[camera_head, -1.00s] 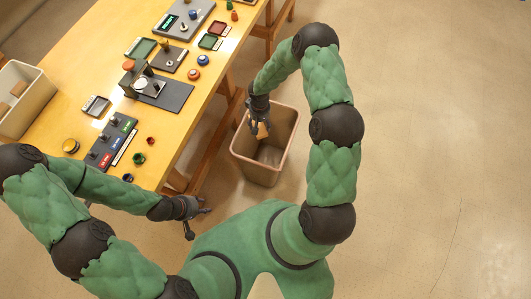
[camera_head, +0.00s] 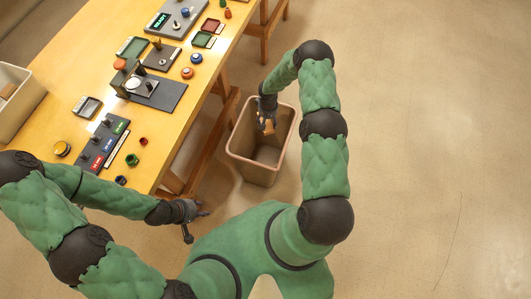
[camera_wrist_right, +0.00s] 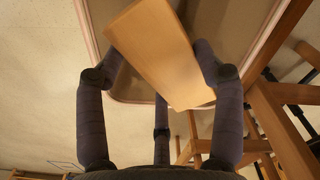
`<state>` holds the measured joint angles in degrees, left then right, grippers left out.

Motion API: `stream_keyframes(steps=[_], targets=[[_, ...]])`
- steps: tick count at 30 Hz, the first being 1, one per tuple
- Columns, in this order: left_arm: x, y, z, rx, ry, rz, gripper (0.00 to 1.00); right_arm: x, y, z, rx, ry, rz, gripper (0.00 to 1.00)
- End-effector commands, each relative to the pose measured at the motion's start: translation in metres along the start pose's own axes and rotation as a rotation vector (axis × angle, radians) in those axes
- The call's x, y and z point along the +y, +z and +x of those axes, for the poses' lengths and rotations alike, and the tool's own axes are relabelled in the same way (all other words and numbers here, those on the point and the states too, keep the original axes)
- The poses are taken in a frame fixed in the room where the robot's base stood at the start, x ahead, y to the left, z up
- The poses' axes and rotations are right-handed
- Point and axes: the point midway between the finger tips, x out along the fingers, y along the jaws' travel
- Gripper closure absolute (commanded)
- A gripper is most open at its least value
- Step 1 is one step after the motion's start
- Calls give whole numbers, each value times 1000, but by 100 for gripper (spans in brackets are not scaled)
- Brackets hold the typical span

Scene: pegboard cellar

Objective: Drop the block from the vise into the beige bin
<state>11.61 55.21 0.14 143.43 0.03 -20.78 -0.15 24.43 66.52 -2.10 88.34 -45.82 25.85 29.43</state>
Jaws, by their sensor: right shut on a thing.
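My right gripper (camera_head: 266,116) is shut on a tan block (camera_head: 268,127) and holds it at the mouth of the beige bin (camera_head: 256,174). In the right wrist view the block (camera_wrist_right: 155,52) sits tilted between the fingers of the gripper (camera_wrist_right: 158,65), with the bin's rim (camera_wrist_right: 88,35) behind it. The exact height of the block relative to the rim is hard to tell. My left gripper (camera_head: 197,221) is open and empty, beside the table's near end. The vise (camera_head: 140,85) stands on the table, with no block visible in it.
The yellow table (camera_head: 60,110) holds switch panels, trays, knobs and small coloured parts. A white bin (camera_head: 22,105) stands at its far left. Wooden table legs (camera_head: 205,150) are close to the beige bin's left side. The floor to the right is clear.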

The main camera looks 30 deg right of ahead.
Motion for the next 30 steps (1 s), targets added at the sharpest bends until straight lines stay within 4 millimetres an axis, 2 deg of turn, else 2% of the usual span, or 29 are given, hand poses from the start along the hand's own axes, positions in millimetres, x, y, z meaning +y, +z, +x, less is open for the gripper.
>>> stream_keyframes(steps=[1, 6, 16, 17, 19, 30], targets=[[-2, 0, 6, 0, 0, 0, 60, 0, 0, 9, -1, 0, 0, 64], [-4, 0, 12, 0, 0, 0, 60, 0, 0, 22, 1, 0, -1, 64], [-4, 0, 12, 0, 0, 0, 60, 0, 0, 24, 2, 0, 0, 64], [-4, 0, 12, 0, 0, 0, 60, 0, 0, 24, 2, 0, 0, 23], [-4, 0, 12, 0, 0, 0, 60, 0, 0, 24, 2, 0, 0, 4], [-4, 0, 12, 0, 0, 0, 60, 0, 0, 24, 1, 0, 0, 4]])
